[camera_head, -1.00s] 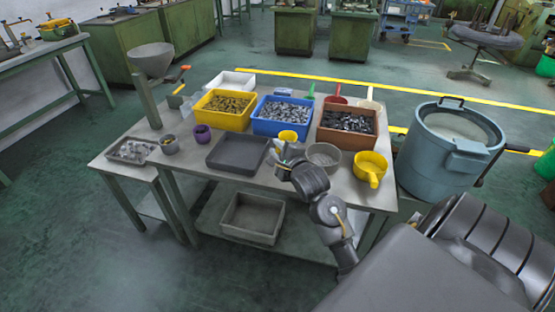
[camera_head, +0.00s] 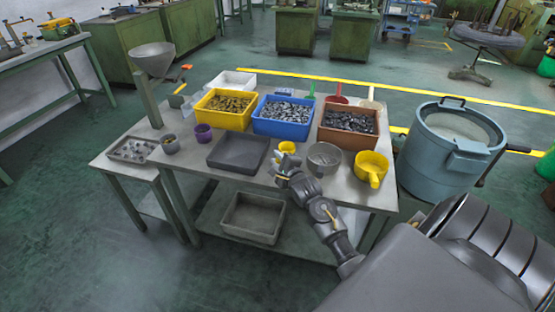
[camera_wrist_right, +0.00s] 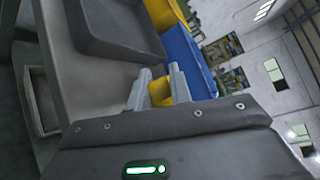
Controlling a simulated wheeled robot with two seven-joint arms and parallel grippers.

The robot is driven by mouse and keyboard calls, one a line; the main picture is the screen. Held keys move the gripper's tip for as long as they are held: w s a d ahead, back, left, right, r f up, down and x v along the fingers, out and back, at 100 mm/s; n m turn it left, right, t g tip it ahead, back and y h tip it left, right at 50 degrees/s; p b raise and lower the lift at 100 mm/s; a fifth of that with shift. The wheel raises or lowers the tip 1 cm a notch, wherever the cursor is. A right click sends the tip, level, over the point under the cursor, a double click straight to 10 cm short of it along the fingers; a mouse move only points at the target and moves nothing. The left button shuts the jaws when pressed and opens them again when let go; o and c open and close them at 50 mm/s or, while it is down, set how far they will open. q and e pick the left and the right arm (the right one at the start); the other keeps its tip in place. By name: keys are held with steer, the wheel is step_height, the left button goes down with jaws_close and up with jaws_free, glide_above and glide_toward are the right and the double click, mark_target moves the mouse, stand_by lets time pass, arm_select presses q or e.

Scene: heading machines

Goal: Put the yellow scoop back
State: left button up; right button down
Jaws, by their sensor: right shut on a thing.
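My right gripper (camera_head: 281,163) is over the front middle of the table. It is shut on a small yellow scoop (camera_head: 287,147); the scoop's cup shows just beyond the fingers. In the right wrist view, yellow of the scoop (camera_wrist_right: 160,91) shows between the two grey fingers (camera_wrist_right: 157,92). Much of the scoop is hidden there. A larger yellow scoop-like vessel with a handle (camera_head: 371,167) stands apart at the table's right front. My left gripper is not in view.
Yellow (camera_head: 226,109), blue (camera_head: 283,128) and brown (camera_head: 347,139) bins of metal parts stand in a row behind. A dark empty tray (camera_head: 238,152) lies left of my gripper, a grey bowl (camera_head: 324,157) right. A blue drum (camera_head: 450,150) stands beyond the table.

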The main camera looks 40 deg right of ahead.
steer(key=shift+f, duration=0.15)
steer(key=c, duration=1.3)
jaws_free()
steer(key=shift+o, duration=0.2)
steer(key=shift+r, duration=0.25)
steer(key=shift+s+a+f, duration=0.1)
steer(key=shift+s, duration=0.25)
steer(key=v, duration=1.1)
steer(key=shift+s, duration=0.1)
